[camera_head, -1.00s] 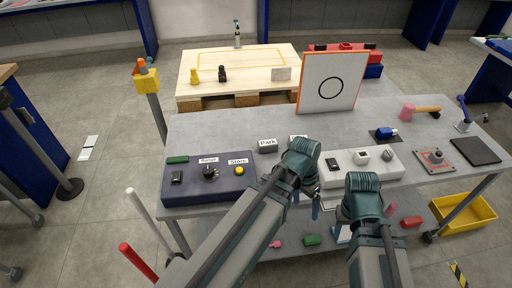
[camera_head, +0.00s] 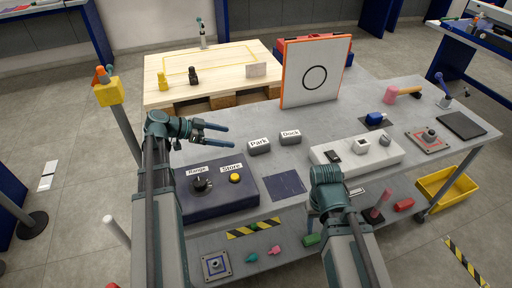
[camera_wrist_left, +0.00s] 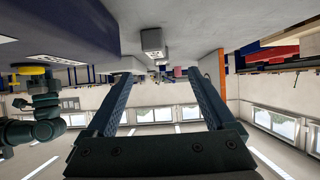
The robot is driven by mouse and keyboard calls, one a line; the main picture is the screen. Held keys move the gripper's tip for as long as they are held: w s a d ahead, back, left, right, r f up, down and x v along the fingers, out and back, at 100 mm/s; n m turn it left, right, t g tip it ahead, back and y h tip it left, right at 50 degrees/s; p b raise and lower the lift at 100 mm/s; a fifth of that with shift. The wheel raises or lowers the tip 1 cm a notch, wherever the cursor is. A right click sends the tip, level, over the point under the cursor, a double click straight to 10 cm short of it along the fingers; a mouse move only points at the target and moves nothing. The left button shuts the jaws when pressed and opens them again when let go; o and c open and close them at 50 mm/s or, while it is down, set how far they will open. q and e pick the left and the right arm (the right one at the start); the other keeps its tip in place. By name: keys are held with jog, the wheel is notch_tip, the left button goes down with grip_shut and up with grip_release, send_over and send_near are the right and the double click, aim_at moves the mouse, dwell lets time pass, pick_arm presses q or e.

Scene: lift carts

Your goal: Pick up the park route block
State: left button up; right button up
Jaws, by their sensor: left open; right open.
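The park route block (camera_head: 259,146) is a small grey block with a white "Park" label. It stands on the grey table behind the dark blue control box (camera_head: 245,207). My left gripper (camera_head: 230,136) is open and empty, to the left of the block, fingers pointing right towards it. In the left wrist view, which is upside down, a grey block (camera_wrist_left: 152,40), seemingly the park block, lies ahead of my open fingers (camera_wrist_left: 157,76), apart from them; its label is unreadable. My right gripper's wrist (camera_head: 328,187) is at the table's front edge; its fingers are mostly hidden.
The similar Dock block (camera_head: 290,137) stands just right of the park block. A white panel with a black circle (camera_head: 316,78) rises behind. A white device box (camera_head: 357,155) lies to the right. A yellow-topped post (camera_head: 108,93) stands at the left.

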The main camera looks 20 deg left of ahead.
pick_arm(q)
jog(key=b, duration=0.4)
send_near(256, 143)
jog(key=x, duration=0.5)
jog(key=shift+w+a+f, duration=0.2)
jog(key=shift+w+f, duration=0.1)
jog(key=shift+w, duration=0.05)
jog(key=shift+w+d, duration=0.15)
jog(key=shift+d, duration=0.1)
jog(key=shift+f, duration=0.1)
jog(key=b+x, duration=0.1)
jog(key=x, duration=0.1)
jog(key=b+x, duration=0.1)
jog(key=x, duration=0.2)
jog(key=shift+d, duration=0.4)
jog(key=shift+s, duration=0.2)
grip_shut()
